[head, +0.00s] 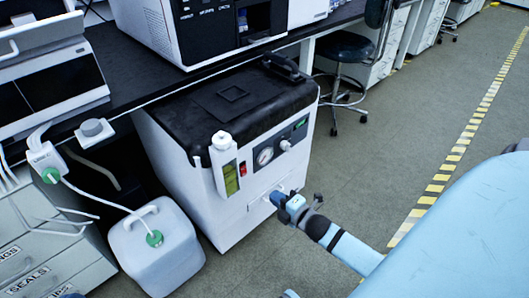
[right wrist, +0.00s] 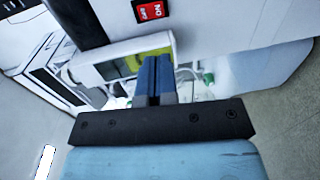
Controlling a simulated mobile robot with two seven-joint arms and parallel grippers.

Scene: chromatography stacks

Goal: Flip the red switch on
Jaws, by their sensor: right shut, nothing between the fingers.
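In the right wrist view the red switch (right wrist: 151,11) shows at the top in a black frame, with white lettering that appears upside down. Its on or off position cannot be told. My right gripper (head: 277,197) is shut and empty at the cabinet's front, below and right of the switch. In the right wrist view its blue fingertips (right wrist: 153,60) are together, apart from the switch in the picture.
A pressure gauge (head: 265,156) and a dark panel are right of the switch. A white canister (head: 155,250) with a tube stands left of the cabinet. A stool (head: 345,50) stands behind. The floor (head: 430,110) at right is clear.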

